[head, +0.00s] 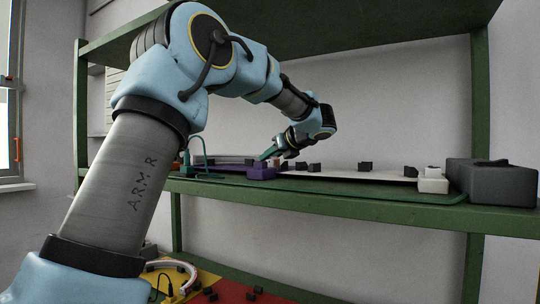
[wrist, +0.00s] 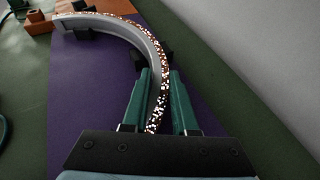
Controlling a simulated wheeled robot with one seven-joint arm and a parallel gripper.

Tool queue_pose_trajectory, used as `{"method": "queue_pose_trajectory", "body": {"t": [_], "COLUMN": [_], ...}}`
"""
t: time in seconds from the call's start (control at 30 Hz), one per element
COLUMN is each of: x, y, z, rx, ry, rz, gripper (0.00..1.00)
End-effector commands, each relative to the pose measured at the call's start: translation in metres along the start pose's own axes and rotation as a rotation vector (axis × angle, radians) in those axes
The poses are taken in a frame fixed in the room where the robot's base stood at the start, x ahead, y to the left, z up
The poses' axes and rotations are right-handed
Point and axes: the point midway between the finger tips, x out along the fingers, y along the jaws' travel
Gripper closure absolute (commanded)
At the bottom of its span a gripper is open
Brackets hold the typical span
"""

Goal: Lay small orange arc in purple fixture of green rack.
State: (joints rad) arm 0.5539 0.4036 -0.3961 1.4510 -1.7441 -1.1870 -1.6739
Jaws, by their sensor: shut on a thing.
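The small orange arc (wrist: 156,50), a grey curved strip with orange, white and dark glitter along its edge, runs through the wrist view. My gripper (wrist: 160,75) is shut on its near end, with one green finger on each side. The arc is over the purple fixture (wrist: 85,125), beside black blocks (wrist: 152,57); I cannot tell whether it rests fully between them. Its far end is near an orange block (wrist: 38,27). In the head view, my gripper (head: 268,153) is low over the green rack's upper shelf (head: 330,203), behind a purple block (head: 261,172); the arc is hard to make out there.
A white board (head: 345,176) with black blocks lies to the right, with white blocks (head: 432,180) at its end. A dark grey box (head: 492,183) stands at the far right. A teal cable (head: 190,168) is at left. Below are yellow and red boards and a whitish arc (head: 178,268).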

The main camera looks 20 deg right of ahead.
Motion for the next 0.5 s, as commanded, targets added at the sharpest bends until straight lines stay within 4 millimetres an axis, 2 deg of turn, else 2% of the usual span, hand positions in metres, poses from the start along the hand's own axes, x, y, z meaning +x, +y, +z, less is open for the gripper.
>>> {"method": "queue_pose_trajectory", "body": {"t": [0.07, 0.1, 0.33, 0.5], "x": [-0.0001, 0.0001, -0.0001, -0.0002], "y": [0.0001, 0.0001, 0.0001, 0.0001], "z": [0.0004, -0.0001, 0.0, 0.0001], "rx": [0.0, 0.0, 0.0, 0.0], "ry": [-0.001, 0.0, 0.0, 0.0], "rz": [0.0, 0.0, 0.0, 0.0], "gripper": [1.0, 0.69, 0.43, 0.43]}}
